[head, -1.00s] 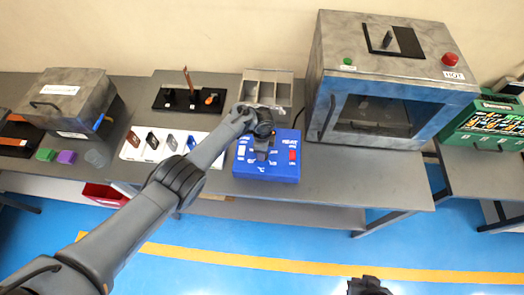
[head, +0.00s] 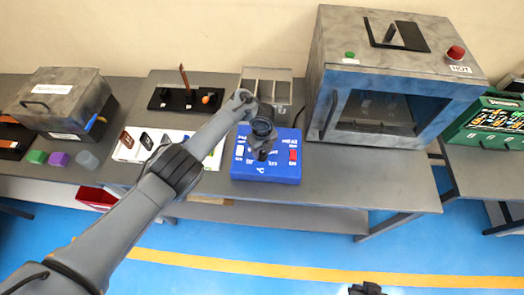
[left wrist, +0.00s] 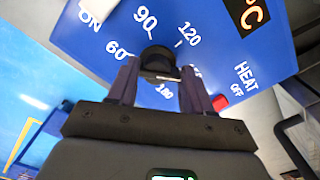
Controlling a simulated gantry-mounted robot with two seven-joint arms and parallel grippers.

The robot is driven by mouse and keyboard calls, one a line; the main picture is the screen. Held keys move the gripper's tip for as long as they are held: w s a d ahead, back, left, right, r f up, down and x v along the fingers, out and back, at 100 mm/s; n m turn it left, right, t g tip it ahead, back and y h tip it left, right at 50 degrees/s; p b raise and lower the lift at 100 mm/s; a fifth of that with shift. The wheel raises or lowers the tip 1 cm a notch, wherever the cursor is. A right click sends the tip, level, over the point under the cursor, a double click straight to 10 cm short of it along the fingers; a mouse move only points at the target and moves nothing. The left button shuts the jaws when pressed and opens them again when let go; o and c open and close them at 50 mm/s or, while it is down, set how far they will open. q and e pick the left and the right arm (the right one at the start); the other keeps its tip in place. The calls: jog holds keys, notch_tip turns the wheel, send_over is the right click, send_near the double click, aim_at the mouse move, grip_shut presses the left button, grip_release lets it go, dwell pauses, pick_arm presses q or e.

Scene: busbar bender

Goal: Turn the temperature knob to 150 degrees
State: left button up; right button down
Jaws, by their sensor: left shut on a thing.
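The blue control box (head: 268,172) stands on the bench in the head view, with white switches and labels and a red switch. My left gripper (head: 261,154) is over its middle. In the left wrist view the blue panel (left wrist: 215,25) shows labels 60, 90, 120 and 180, with °C and HEAT OFF to the right. The black knob (left wrist: 158,60) sits between the fingers of my left gripper (left wrist: 158,78), which is shut on it. The fingers hide part of the dial, and I cannot clearly read the knob's setting. My right gripper (head: 366,289) shows only partly at the bottom edge.
A metal oven (head: 385,75) with a dark window stands close to the right of the box. A divided grey tray (head: 267,84) is behind it. A white board (head: 150,146) with several pieces lies to the left. The bench front is clear right of the box.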

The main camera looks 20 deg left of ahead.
aim_at(262, 151)
pick_arm(q)
jog(key=shift+m, duration=0.6)
jog(key=shift+b, duration=0.3)
jog(key=o, duration=1)
jog(key=shift+o, duration=0.2)
notch_tip(262, 151, up, 11)
jog(key=p, duration=0.5)
jog(key=shift+p, duration=0.4)
